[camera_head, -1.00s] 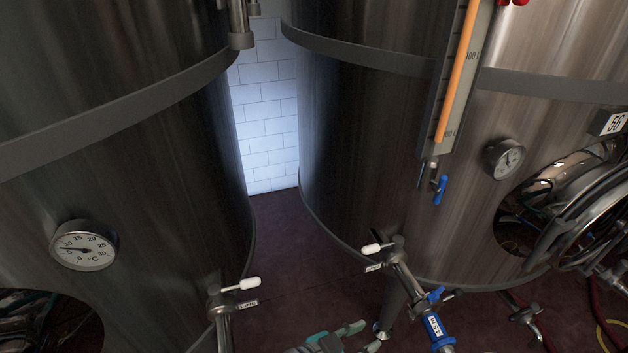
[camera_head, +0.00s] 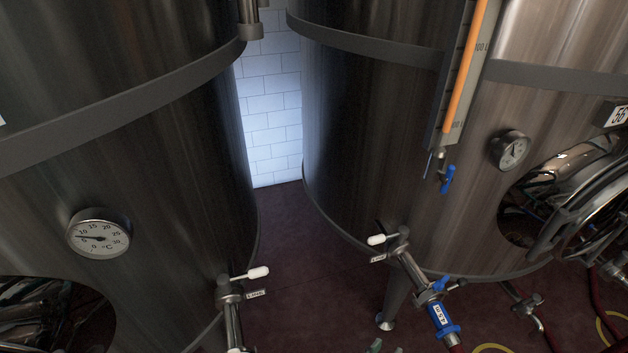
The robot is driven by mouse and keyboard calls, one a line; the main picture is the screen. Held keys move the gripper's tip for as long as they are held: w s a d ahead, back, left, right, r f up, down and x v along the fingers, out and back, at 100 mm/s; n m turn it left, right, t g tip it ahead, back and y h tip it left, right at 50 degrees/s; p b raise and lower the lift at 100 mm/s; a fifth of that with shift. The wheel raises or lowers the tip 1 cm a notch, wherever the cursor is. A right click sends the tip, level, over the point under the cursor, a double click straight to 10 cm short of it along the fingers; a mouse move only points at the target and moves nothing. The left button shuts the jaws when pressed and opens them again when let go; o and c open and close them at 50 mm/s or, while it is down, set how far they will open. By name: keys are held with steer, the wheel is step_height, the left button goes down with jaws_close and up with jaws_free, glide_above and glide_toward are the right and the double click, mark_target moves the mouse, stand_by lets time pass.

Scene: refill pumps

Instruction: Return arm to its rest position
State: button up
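My gripper (camera_head: 387,347) is almost wholly out of the head view. Only its two greenish-grey fingertips show at the bottom edge, a little right of the middle. The tips are apart, with nothing seen between them. They are low over the dark red floor, below and left of the right tank's blue-handled outlet valve (camera_head: 437,290). The rest of my arm is hidden below the frame.
A steel tank (camera_head: 150,160) with a dial thermometer (camera_head: 98,233) fills the left. A second tank (camera_head: 370,140) with a level gauge (camera_head: 465,75) stands right. White-handled valves (camera_head: 245,280) jut out low. Red floor (camera_head: 290,260) lies between.

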steer(key=s+d+f+n+t+y, duration=0.1)
steer(key=s+f+n+y, duration=0.2)
steer(key=s, duration=0.4)
steer(key=s+d+f+n+y, duration=0.2)
steer(key=s+f+n+y, duration=0.15)
steer(key=s, duration=0.45)
steer(key=s+r+m+t+y, duration=0.1)
steer(key=s+r+t, duration=0.3)
steer(key=s+r, duration=0.9)
step_height(320, 180, up, 2)
steer(key=shift+r, duration=0.15)
steer(key=shift+m+y, duration=0.25)
